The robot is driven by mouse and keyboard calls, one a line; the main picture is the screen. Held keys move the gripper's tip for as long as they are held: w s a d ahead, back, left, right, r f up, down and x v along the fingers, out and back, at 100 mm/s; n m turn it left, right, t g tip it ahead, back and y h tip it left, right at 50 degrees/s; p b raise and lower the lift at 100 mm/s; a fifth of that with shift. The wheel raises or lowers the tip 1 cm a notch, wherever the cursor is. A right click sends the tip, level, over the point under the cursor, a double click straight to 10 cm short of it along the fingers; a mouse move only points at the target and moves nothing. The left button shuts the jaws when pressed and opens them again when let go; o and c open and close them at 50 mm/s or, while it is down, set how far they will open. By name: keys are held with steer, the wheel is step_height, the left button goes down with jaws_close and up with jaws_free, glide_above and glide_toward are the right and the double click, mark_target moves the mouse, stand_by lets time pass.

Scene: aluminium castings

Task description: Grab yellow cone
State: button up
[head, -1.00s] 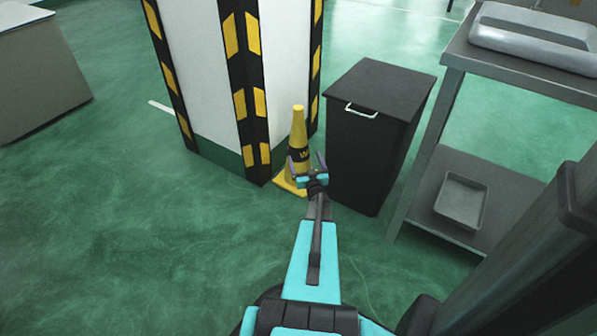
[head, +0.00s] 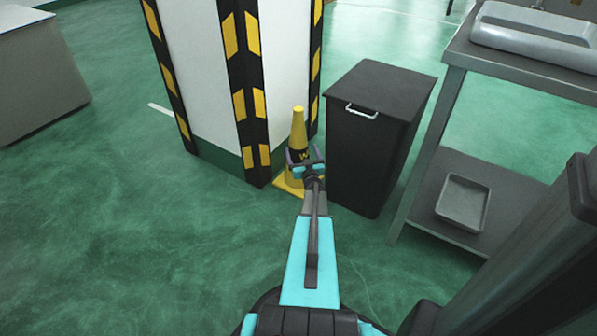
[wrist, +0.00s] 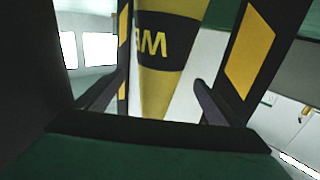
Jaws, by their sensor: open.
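The yellow cone (head: 299,126) stands upright on the green floor by the corner of the pillar. In the wrist view the cone (wrist: 160,80) shows upside down, between and beyond the two fingers of my gripper (wrist: 150,92). I cannot tell whether the fingers reach around it. No finger is seen pressing on it.
A white pillar (head: 192,60) with black and yellow striped corners stands behind and left of the cone. A dark bin (head: 368,150) stands close on the right. A grey metal table (head: 440,150) is farther right.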

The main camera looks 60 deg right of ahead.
mark_target(301, 147)
steer(key=shift+x, duration=0.95)
steer(key=shift+d, duration=0.1)
steer(key=shift+b+x, duration=0.85)
steer(key=shift+x, duration=1.15)
steer(key=shift+w+d, duration=0.45)
steer(key=shift+w, duration=0.05)
steer(key=shift+c, duration=0.4)
steer(key=c, duration=2.1)
steer(key=shift+r, duration=0.15)
